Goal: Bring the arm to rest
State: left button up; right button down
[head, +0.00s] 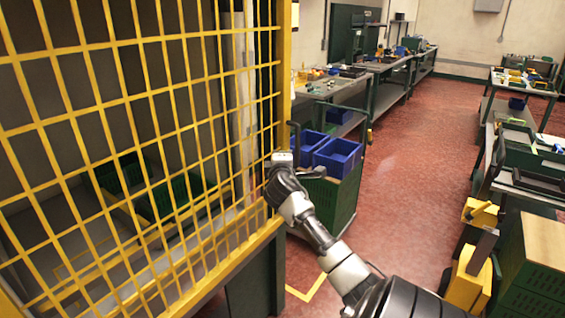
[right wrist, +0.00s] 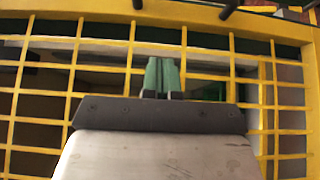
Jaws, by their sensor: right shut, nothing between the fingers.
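My right arm comes in from the bottom right of the head view and reaches up toward the yellow mesh fence (head: 150,93). My right gripper (head: 282,158) is at the arm's far end, by the fence's right post. In the right wrist view its fingers (right wrist: 161,77) are together with nothing between them, and the yellow bars fill the view behind them. Whether the gripper touches the fence I cannot tell. My left gripper is not in view.
Blue bins (head: 338,157) sit on a green cabinet (head: 330,196) just right of my gripper. Workbenches (head: 388,68) line the back. A yellow machine (head: 468,280) and another bench (head: 525,190) stand at the right. The red floor (head: 420,150) between is open.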

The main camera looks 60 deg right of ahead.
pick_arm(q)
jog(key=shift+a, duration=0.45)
pick_arm(e)
jog(key=shift+s+a+f, duration=0.1)
jog(key=shift+s+a, duration=0.25)
